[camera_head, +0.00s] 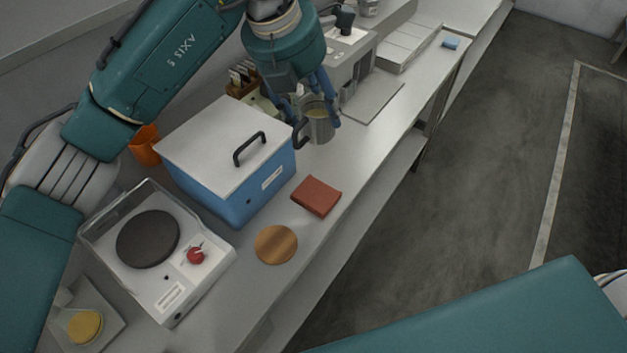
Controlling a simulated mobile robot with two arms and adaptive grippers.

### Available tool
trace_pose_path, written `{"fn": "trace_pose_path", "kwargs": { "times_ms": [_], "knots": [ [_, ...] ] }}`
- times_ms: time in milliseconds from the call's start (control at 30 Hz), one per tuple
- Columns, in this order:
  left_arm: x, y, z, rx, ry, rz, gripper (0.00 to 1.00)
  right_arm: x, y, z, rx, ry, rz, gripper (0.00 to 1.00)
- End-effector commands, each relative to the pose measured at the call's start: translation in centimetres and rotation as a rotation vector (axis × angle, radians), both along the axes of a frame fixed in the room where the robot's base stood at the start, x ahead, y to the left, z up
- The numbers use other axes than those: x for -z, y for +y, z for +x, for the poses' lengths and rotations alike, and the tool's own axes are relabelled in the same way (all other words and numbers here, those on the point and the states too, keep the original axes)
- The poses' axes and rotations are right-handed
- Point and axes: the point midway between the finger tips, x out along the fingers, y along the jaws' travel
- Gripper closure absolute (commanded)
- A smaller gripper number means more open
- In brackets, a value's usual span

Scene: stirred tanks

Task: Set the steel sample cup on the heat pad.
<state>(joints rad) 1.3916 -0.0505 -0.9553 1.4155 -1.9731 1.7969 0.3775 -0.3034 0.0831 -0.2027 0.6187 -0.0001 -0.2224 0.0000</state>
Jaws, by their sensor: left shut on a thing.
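The steel sample cup (318,127) is a grey metal cup with a dark handle and pale yellowish contents. My left gripper (318,103) is shut on it, with blue fingers at the cup's rim and side. A round wooden disc (276,244) lies flat and bare near the bench's front edge. A reddish-brown square pad (316,196) lies behind it. I cannot tell for certain which is the heat pad. My right gripper is out of view.
A blue box with a white lid and black handle (228,160) stands left of the pad. A hot plate with a dark round top and red knob (195,255) stands at the left. An orange container (145,145) is behind. Bare bench (345,160) lies between cup and pad.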

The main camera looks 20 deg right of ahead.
Motion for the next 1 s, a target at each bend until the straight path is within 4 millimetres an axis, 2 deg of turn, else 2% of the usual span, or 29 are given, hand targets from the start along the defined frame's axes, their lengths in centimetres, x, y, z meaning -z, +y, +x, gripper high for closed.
{"fn": "trace_pose_path", "kwargs": {
  "times_ms": [300,500,767,1000],
  "knots": [
    [8.2,0.1,-0.2,0.0,0.009,0.001,0.8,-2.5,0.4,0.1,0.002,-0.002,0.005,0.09],
    [12.7,0.1,-0.2,0.0,0.006,0.0,0.8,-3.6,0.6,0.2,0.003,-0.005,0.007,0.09],
    [15.0,0.1,-0.1,0.001,0.003,0.0,0.8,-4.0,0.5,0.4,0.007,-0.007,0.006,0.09],
    [18.3,0.1,-0.1,0.001,0.005,0.0,0.8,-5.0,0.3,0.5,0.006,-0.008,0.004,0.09]
  ]
}}
